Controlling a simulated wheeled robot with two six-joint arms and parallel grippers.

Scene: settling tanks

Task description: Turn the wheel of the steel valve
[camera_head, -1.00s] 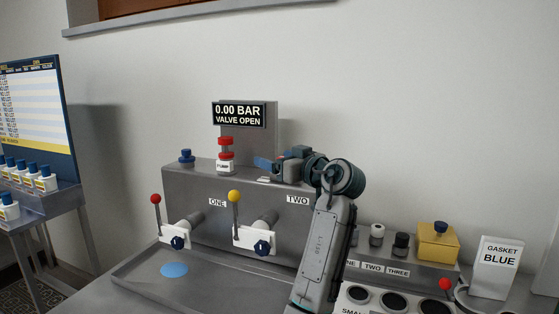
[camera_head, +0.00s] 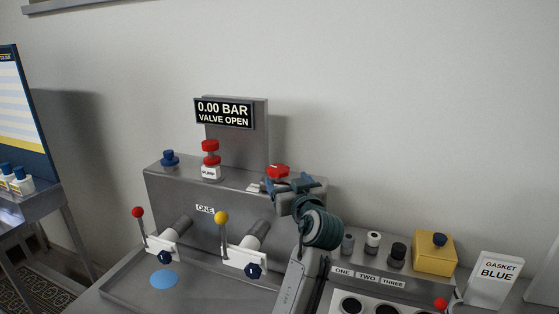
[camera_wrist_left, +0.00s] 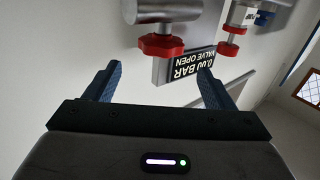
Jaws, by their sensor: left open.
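The steel valve's red wheel (camera_head: 278,171) sits on top of the grey cabinet, towards its right end. In the left wrist view the red wheel (camera_wrist_left: 160,46) shows upside down with its steel body (camera_wrist_left: 160,12), ahead of my fingers and between them in picture width. My left gripper (camera_head: 288,185) is open and empty, with its blue fingers close in front of the wheel in the head view. It does not visibly grip the wheel. The lower part of the valve is hidden behind my gripper. My right gripper is not in view.
A red-topped pump (camera_head: 210,160) and a blue knob (camera_head: 169,159) stand left of the valve. The display (camera_head: 224,114) reads 0.00 BAR, VALVE OPEN. Levers with red and yellow balls rise in front. A yellow box (camera_head: 434,253) stands at the right.

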